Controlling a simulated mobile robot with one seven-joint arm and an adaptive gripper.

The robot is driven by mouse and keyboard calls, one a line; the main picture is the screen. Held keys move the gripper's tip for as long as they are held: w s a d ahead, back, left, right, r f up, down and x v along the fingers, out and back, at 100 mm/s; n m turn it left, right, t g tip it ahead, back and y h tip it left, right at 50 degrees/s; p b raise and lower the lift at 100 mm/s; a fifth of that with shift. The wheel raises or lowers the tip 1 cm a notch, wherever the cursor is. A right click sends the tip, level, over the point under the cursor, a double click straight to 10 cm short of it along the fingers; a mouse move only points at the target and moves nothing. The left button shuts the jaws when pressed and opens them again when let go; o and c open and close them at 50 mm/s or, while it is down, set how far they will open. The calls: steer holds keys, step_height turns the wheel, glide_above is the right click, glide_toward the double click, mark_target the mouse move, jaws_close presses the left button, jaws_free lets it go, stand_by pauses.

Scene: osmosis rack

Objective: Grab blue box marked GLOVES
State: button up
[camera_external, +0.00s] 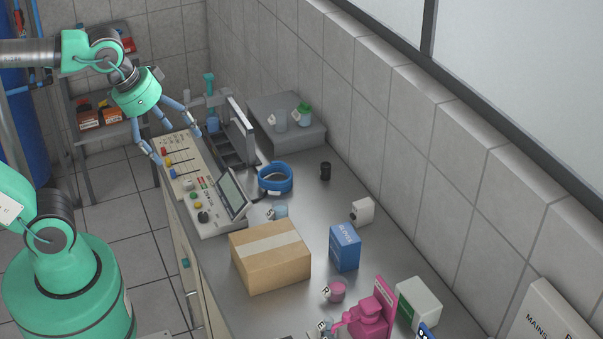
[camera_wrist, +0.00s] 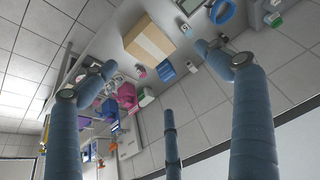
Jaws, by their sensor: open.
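The blue box marked GLOVES (camera_external: 345,248) stands upright on the grey counter, right of the cardboard box. In the wrist view the blue box (camera_wrist: 166,72) shows small and distant, between the spread fingers. My gripper (camera_external: 177,148) is open and empty, high at the left over the control panel and well apart from the blue box. Its blue-grey fingers are spread wide in the wrist view (camera_wrist: 157,62).
A cardboard box (camera_external: 271,256) sits left of the blue box. A pink device (camera_external: 370,318), a pink cup (camera_external: 336,291) and a white-green box (camera_external: 418,303) stand in front. A small white box (camera_external: 362,211) is behind. The tiled wall (camera_external: 440,150) bounds the right.

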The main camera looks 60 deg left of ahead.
steer(key=w+d+f+g, duration=0.1)
steer(key=w+d, duration=0.2)
steer(key=w, duration=1)
steer(key=g, duration=0.4)
glide_above(346, 234)
steer(key=shift+m, duration=0.4)
steer(key=f, duration=2.5)
steer(key=shift+s+a+f, duration=0.2)
steer(key=shift+a+f, duration=0.05)
steer(key=shift+f, duration=0.05)
steer(key=shift+w+d+f, duration=0.15)
steer(key=shift+w+f, duration=0.05)
steer(key=shift+f, duration=0.35)
steer(key=shift+f, duration=0.1)
steer(key=shift+f+b, duration=0.85)
steer(key=shift+f, duration=3.3)
steer(key=shift+f, duration=0.1)
